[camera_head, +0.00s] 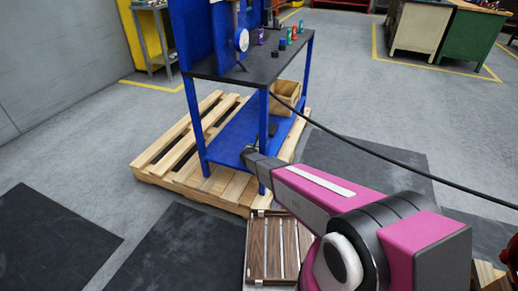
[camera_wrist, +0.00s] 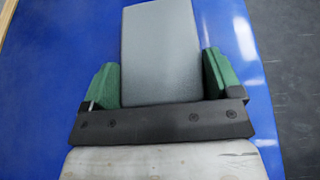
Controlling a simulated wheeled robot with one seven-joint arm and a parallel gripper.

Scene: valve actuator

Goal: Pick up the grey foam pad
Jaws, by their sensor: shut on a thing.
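The grey foam pad (camera_wrist: 160,50) is a flat light-grey slab in the wrist view, over the blue lower shelf (camera_wrist: 55,50). My gripper (camera_wrist: 160,85) has its green fingers on the left and right sides of the pad and is shut on it. The pad's near end is hidden behind the dark bar of the gripper. In the head view my gripper (camera_head: 250,156) reaches in at the blue lower shelf (camera_head: 228,143) of the workbench. I cannot tell the pad apart there, nor whether it is clear of the shelf.
The workbench's dark top (camera_head: 252,68) is above the shelf, with blue legs (camera_head: 264,135) close to my arm. A wooden box (camera_head: 287,94) stands at the shelf's right. A wooden pallet (camera_head: 160,171) lies underneath. A black cable (camera_head: 390,157) crosses above my arm.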

